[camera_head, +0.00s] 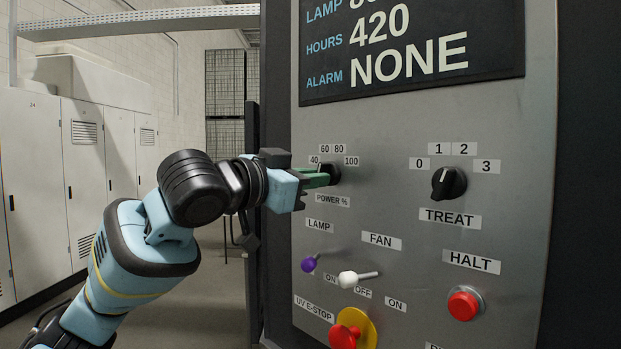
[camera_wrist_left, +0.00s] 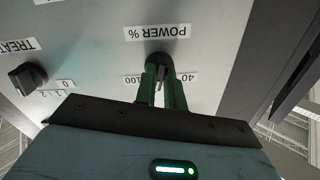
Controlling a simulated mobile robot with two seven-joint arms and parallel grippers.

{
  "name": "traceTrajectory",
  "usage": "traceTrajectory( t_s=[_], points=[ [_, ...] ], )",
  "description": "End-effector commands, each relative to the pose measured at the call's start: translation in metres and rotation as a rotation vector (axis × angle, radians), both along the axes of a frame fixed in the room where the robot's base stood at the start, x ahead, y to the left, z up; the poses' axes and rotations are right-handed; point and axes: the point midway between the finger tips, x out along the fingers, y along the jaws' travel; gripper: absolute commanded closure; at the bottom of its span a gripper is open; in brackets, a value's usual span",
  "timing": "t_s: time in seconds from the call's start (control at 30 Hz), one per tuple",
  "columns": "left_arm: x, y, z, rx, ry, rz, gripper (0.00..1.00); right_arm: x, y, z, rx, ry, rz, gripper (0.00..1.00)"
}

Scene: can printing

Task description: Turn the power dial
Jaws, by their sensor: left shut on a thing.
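The power dial (camera_head: 330,172) is a small black knob on the grey panel, above the label POWER % and ringed by the marks 40, 60, 80 and 100. My left gripper (camera_head: 318,178) reaches it from the left with green fingers. In the left wrist view the power dial (camera_wrist_left: 160,62) sits between the two finger tips of my left gripper (camera_wrist_left: 161,82), which are shut on it. The fingers hide part of the dial, and its exact setting cannot be read. My right gripper is not in view.
The treat dial (camera_head: 449,183) is right of the power dial. Below are a purple lamp switch (camera_head: 309,263), a white fan switch (camera_head: 357,278), a red halt button (camera_head: 465,303) and a red e-stop (camera_head: 344,335) on yellow. A display (camera_head: 410,50) is above. Grey cabinets (camera_head: 90,170) stand at left.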

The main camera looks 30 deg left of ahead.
Motion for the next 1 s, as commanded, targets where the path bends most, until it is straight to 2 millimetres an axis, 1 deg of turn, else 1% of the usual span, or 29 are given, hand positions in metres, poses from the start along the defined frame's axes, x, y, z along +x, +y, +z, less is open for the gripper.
traceTrajectory(
  t_s=[0.23,0.67,0.7,0.83,1.0],
  points=[
    [0.0006,0.0002,-0.0011,0.057,-0.01,0.0,1.0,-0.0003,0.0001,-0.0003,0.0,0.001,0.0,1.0],
    [0.0006,0.0003,-0.0012,0.064,-0.011,0.0,1.0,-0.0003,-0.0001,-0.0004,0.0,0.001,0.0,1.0],
    [0.0006,0.0003,-0.0012,0.064,-0.011,0.0,0.84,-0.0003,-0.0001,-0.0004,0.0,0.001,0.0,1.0],
    [0.0005,0.0004,-0.0009,0.064,-0.012,0.001,0.67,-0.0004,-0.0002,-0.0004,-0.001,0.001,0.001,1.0],
    [0.0003,0.0004,-0.0005,0.064,-0.013,0.001,0.67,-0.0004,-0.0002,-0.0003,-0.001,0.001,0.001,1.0]
  ],
)
